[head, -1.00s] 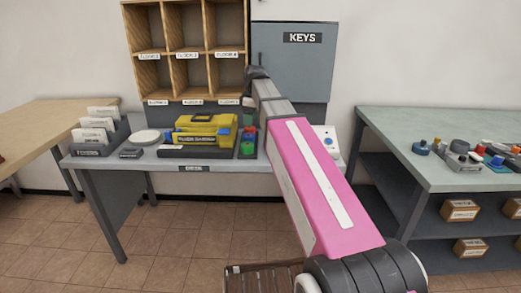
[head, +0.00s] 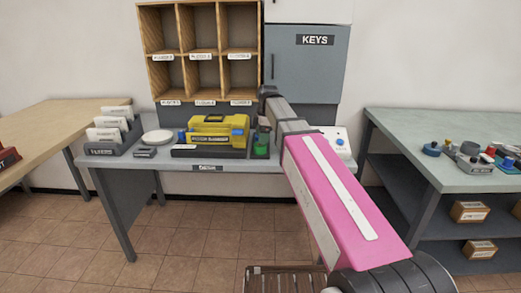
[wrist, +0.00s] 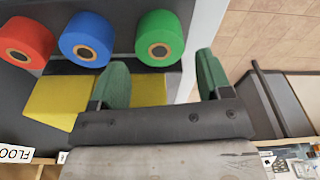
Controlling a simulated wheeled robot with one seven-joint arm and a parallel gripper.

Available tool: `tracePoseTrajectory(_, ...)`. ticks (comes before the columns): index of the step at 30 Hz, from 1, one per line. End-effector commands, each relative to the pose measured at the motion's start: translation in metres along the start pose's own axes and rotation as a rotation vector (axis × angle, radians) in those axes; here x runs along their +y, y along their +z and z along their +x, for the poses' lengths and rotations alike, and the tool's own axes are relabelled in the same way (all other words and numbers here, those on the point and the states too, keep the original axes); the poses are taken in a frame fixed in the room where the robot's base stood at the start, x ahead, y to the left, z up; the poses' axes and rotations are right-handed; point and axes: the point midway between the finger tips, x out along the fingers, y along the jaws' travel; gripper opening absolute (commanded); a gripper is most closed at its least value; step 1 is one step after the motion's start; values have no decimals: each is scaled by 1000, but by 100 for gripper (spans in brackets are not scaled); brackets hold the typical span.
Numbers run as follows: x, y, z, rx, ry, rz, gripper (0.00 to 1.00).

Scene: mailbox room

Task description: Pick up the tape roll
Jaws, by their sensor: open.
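Three tape rolls stand in a row in the wrist view: a red one (wrist: 27,42), a blue one (wrist: 87,38) and a green one (wrist: 160,38). The green roll (head: 261,150) also shows on the grey desk in the head view; the others are mostly hidden there. My gripper (wrist: 160,66) has green fingers, spread apart and empty. In the wrist view the green roll appears just beyond the gap between the fingertips. In the head view my gripper (head: 263,124) hangs just above the rolls, small and partly blended with them.
A yellow case (head: 218,128) stands close left of the rolls. A white round dish (head: 157,137) and a file holder (head: 112,137) are further left. Wooden pigeonholes (head: 203,52) and a grey key cabinet (head: 308,78) rise behind. A white device with a blue button (head: 338,143) stands to the right.

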Motion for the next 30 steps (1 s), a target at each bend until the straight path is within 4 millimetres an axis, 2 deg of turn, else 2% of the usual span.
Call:
tracePoseTrajectory(5,0,-1,14,0,-1,0,72)
tracePoseTrajectory(12,0,-2,44,0,-2,0,72)
tracePoseTrajectory(21,1,-2,50,0,1,1,72)
tracePoseTrajectory(22,1,-2,50,0,1,1,65)
tracePoseTrajectory(24,1,-2,50,0,0,1,42)
tracePoseTrajectory(25,1,-2,50,0,0,1,34)
tracePoseTrajectory(30,1,-2,50,0,0,1,34)
